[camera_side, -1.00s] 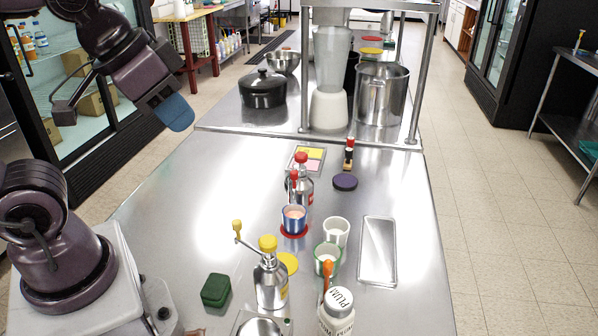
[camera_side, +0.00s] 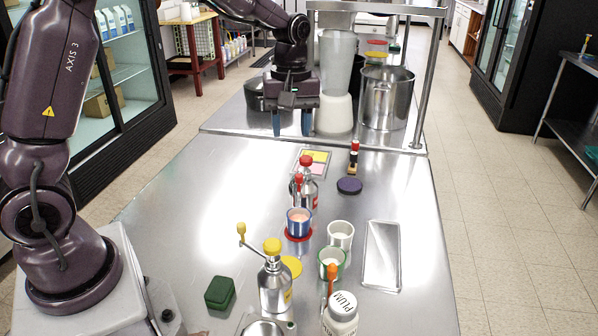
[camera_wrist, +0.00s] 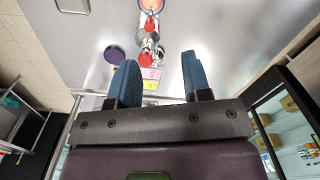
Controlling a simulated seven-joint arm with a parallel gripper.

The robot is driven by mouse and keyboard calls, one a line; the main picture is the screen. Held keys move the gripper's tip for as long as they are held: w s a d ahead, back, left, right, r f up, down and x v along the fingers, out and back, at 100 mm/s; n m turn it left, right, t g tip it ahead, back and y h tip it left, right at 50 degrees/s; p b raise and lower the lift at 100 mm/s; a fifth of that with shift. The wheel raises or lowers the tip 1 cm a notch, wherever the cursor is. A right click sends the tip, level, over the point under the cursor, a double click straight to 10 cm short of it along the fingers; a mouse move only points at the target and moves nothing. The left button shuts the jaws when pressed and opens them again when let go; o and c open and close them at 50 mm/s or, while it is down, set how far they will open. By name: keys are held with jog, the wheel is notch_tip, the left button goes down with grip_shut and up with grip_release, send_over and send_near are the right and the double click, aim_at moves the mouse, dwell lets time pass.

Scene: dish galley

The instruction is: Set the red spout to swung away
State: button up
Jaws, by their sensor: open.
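The red-topped bottle (camera_side: 308,188) stands upright near the middle of the steel table, with a red cap. Its red spout (camera_side: 298,181) shows on the near left side of the cap; its exact heading is hard to tell. In the wrist view the red spout (camera_wrist: 149,25) and red cap (camera_wrist: 146,59) show beyond the fingertips. My gripper (camera_side: 291,124) is open and empty, fingers pointing down, above the far part of the table and behind the bottle, apart from it. Its blue fingers (camera_wrist: 160,75) also show in the wrist view.
A blue cup (camera_side: 298,222) on a red disc stands just in front of the bottle. A colored card (camera_side: 313,160) lies behind.

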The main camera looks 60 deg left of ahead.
aim_at(299, 175)
jog(key=f+n, duration=0.1)
jog(key=f, duration=0.3)
jog(key=w+f+n, duration=0.1)
jog(key=f+n, duration=0.1)
jog(key=f, duration=0.1)
jog(key=w+f+n, duration=0.1)
jog(key=f, duration=0.3)
jog(key=shift+a+f+n, duration=0.25)
jog(key=shift+f+n, duration=0.1)
jog(key=shift+n, duration=0.05)
grip_shut()
